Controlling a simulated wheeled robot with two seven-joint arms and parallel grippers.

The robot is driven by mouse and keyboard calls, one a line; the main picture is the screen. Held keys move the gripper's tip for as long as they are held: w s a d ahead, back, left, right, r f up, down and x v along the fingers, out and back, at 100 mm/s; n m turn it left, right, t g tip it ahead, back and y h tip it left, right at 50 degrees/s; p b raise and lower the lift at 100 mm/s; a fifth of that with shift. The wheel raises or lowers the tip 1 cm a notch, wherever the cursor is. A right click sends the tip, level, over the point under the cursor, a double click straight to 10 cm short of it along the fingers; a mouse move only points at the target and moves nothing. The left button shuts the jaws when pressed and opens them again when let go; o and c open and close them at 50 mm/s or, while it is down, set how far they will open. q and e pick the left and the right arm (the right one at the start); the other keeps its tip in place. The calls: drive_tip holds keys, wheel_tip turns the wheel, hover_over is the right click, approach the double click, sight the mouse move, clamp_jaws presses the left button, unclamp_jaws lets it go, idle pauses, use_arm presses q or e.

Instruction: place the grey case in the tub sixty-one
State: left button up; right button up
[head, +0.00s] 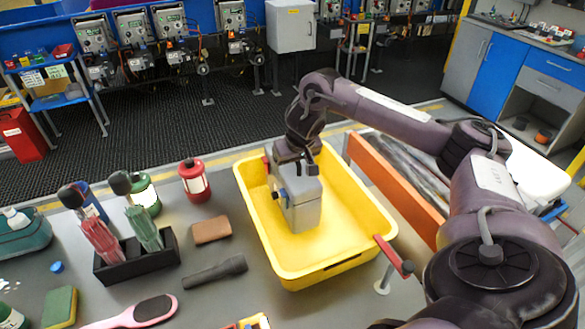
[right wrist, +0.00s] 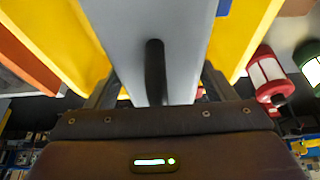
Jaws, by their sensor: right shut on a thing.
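The grey case (head: 299,205) is a boxy grey thing with a blue latch, inside the outline of the yellow tub (head: 345,266) in the head view. I cannot tell whether its base touches the tub floor. I cannot read a number on the tub. My right gripper (head: 294,160) is shut on the top of the case. In the right wrist view the case (right wrist: 150,40) fills the middle, its dark handle between the fingers, with the yellow tub wall (right wrist: 240,45) beside it. My left gripper is not in view.
An orange board (head: 395,185) stands close along the tub's right side. A red-handled lever (head: 394,255) stands at the tub's front right.

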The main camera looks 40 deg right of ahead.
drive_tip(key=shift+w+d+f, duration=0.1)
drive_tip(key=shift+f, duration=0.55)
drive_tip(key=o, duration=2)
drive_tip(key=shift+o, duration=0.2)
